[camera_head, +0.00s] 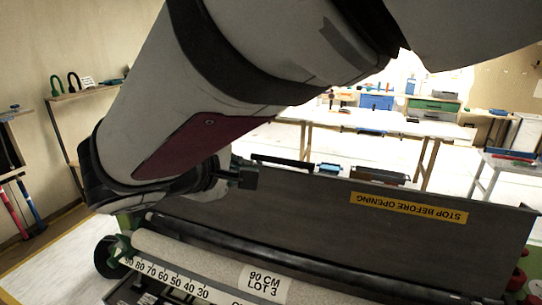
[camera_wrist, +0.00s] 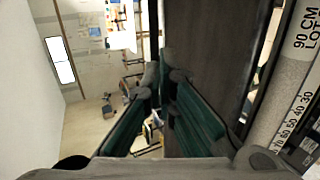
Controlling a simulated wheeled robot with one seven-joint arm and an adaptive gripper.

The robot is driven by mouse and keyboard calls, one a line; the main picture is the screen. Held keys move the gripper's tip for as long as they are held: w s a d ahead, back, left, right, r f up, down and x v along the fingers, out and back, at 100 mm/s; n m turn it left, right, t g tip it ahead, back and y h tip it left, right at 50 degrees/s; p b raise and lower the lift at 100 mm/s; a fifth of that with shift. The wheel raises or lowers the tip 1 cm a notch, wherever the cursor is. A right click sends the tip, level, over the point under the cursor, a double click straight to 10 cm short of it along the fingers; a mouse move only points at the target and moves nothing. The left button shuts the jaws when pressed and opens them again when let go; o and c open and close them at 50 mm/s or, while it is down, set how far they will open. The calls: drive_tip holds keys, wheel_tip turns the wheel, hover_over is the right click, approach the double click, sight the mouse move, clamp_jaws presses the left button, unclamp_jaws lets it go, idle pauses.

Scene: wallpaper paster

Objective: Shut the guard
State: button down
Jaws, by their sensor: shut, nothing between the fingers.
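The guard (camera_head: 330,215) is a long dark panel standing up behind the roller in the head view, swung open. Its yellow label (camera_head: 408,208) reads "STOP BEFORE OPENING" upside down. In the wrist view the guard (camera_wrist: 212,45) is a dark strip running along the right of centre. My gripper (camera_wrist: 164,76) is shut and empty, its green-padded fingers close to the guard's edge; whether they touch it I cannot tell. In the head view my gripper (camera_head: 243,174) is near the guard's top edge at its left part, partly hidden by my arm.
A pale paper roll (camera_head: 200,258) marked "90 CM LOT 3" lies in front of the guard, with a numbered scale along it. A dark roller (camera_head: 300,262) lies between them. A white table (camera_head: 345,121) stands behind. My arm hides much of the upper left.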

sight(262, 160)
drive_tip(key=shift+n+t, duration=0.3)
drive_tip(key=a+b+x, duration=0.1)
drive_tip(key=x, duration=0.3)
drive_tip(key=b+x, duration=0.2)
drive_tip(key=x, duration=0.2)
drive_tip(key=w+a+b+x, duration=0.1)
drive_tip(key=x, duration=0.4)
drive_tip(key=shift+a+f, duration=0.15)
drive_tip(key=shift+a, duration=0.2)
drive_tip(key=shift+d, duration=0.1)
